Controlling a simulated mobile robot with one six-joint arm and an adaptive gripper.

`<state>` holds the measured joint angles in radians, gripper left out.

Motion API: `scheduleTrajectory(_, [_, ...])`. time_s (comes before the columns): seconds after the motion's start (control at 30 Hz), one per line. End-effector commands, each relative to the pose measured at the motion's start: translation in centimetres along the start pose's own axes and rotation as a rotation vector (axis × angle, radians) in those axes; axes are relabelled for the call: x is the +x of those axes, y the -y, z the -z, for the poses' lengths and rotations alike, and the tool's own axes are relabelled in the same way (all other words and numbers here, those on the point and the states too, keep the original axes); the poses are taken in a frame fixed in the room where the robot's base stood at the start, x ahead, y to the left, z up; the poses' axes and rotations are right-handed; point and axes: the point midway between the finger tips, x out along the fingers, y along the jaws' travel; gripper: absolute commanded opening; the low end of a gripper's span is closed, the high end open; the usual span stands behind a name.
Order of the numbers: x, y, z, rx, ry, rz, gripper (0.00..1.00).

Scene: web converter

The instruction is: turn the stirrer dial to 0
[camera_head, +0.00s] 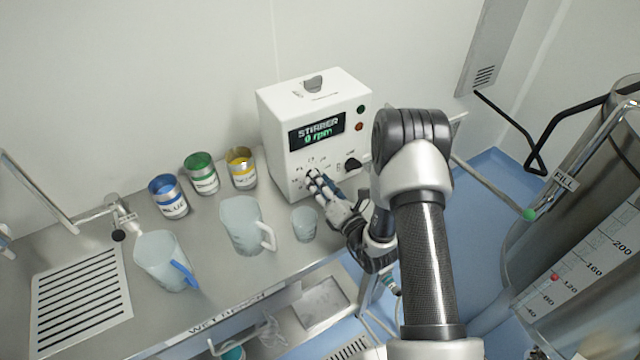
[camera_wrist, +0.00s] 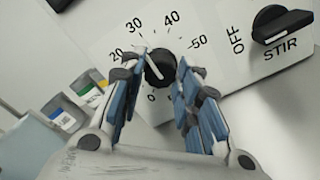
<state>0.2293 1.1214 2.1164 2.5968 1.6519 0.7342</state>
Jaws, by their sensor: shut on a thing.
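The stirrer box (camera_head: 320,90) is white and stands at the back of the bench, its green display reading "STIRRER 0 rpm". The black stirrer dial (camera_wrist: 160,67) sits inside a printed scale from 0 to 50 in the wrist view. My gripper (camera_wrist: 161,62) has one finger on each side of the dial and is shut on it. A pale line on the dial's left side leans up-left, roughly toward 20 to 30; its exact reading is unclear. In the head view my gripper (camera_head: 317,181) hides the dial on the lower front panel.
The black STIR switch (camera_wrist: 280,23) with an OFF mark is right of the dial. Blue (camera_head: 168,197), green (camera_head: 202,176) and yellow (camera_head: 241,170) labelled cans stand left of the box. Two jugs (camera_head: 243,224) (camera_head: 163,262) and a small beaker (camera_head: 304,225) stand in front.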

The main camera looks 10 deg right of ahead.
Motion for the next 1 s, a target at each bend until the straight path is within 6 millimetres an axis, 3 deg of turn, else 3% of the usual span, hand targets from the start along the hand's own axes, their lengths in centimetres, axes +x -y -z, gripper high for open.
scheduleTrajectory(0.47, [0.0,0.1,0.1,-0.111,0.0,-0.001,0.06])
scheduleTrajectory(1.0, [0.01,0.21,0.17,-0.593,0.0,-0.001,0.06])
